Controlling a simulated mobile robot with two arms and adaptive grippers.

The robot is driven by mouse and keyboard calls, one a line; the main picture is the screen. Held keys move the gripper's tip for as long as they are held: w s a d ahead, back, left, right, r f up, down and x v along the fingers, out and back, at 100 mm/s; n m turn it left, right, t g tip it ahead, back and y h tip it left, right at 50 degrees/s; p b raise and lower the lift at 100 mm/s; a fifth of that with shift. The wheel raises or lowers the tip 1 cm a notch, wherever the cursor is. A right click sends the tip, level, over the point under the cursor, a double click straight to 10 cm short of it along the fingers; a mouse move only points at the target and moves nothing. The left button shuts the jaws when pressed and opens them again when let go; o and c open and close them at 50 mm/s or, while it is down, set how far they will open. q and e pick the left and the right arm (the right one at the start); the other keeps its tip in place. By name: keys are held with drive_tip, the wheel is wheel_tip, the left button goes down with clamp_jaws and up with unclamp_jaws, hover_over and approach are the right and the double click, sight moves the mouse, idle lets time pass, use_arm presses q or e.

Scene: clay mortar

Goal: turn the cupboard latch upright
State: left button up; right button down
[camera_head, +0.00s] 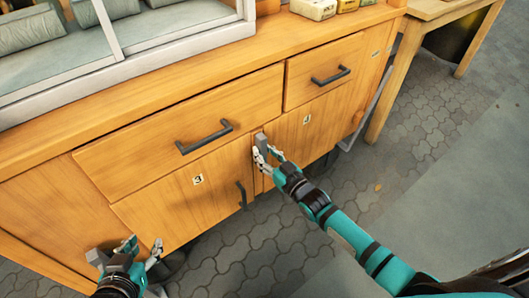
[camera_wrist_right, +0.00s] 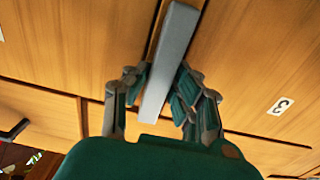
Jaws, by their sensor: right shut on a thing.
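The cupboard latch (camera_head: 260,141) is a small grey bar on the narrow post between two lower cupboard doors. My right gripper (camera_head: 267,156) is shut on it, its fingers at either side of the bar. In the right wrist view the latch (camera_wrist_right: 171,60) runs between the fingers of my right gripper (camera_wrist_right: 158,92) and lies roughly along the post, slightly slanted in the picture. My left gripper (camera_head: 142,247) is open at the lower left, its fingers spread with nothing between them, near the cupboard front.
The wooden cupboard has drawers with dark handles (camera_head: 205,137) and a door (camera_head: 180,195) labelled 3, all closed. A glass-fronted case (camera_head: 130,60) stands on top. A wooden table (camera_head: 440,10) is at the right. The paved floor (camera_head: 430,130) is clear at right.

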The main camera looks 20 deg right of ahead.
drive_tip(key=shift+f, duration=0.1)
drive_tip(key=c, duration=1.1)
unclamp_jaws()
drive_tip(key=v, duration=1.2)
